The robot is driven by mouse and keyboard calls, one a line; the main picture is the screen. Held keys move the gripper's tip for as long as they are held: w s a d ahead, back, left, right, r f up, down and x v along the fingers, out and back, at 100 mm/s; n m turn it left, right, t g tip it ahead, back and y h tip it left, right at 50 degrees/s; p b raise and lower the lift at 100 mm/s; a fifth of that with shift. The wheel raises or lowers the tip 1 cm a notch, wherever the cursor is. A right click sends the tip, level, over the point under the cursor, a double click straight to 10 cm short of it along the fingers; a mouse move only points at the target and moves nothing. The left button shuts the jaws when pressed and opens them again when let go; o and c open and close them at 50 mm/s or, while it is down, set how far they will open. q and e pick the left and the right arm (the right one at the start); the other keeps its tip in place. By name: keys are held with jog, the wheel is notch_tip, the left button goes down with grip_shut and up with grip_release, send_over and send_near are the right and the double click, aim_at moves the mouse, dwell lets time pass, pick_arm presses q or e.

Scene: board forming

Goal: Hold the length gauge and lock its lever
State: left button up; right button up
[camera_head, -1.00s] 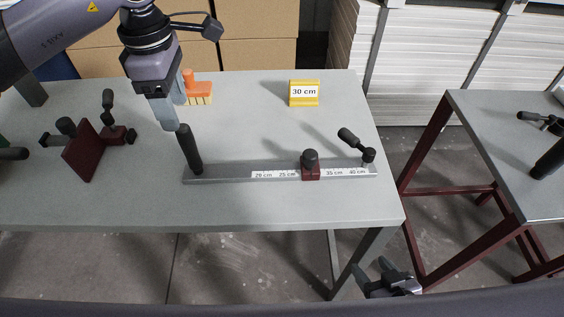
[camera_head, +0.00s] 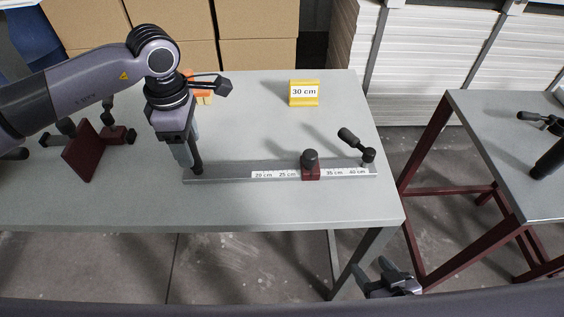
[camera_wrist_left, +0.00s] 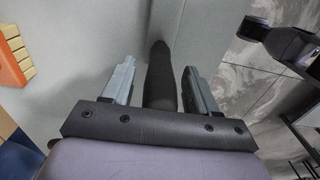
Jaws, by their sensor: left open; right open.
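The length gauge (camera_head: 225,175) is a grey bar with a white scale lying along the table's front part. A dark red slider with a black knob (camera_head: 310,160) sits on it between the 25 cm and 35 cm marks. The black lever (camera_head: 350,138) at its right end tilts up to the left. My left gripper (camera_head: 192,166) is open at the black upright handle on the gauge's left end. In the left wrist view the handle (camera_wrist_left: 160,78) stands between the two open fingers (camera_wrist_left: 158,85). My right gripper (camera_head: 385,275) is open and empty below the table's front right corner.
A yellow sign reading 30 cm (camera_head: 304,93) stands at the back of the table (camera_head: 250,125). An orange brush-like object (camera_head: 203,97) is behind my left arm. A dark red plate (camera_head: 83,152) with black clamps is at the left. A second table (camera_head: 500,150) stands at the right.

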pick_arm(q)
grip_shut()
dwell(1.2)
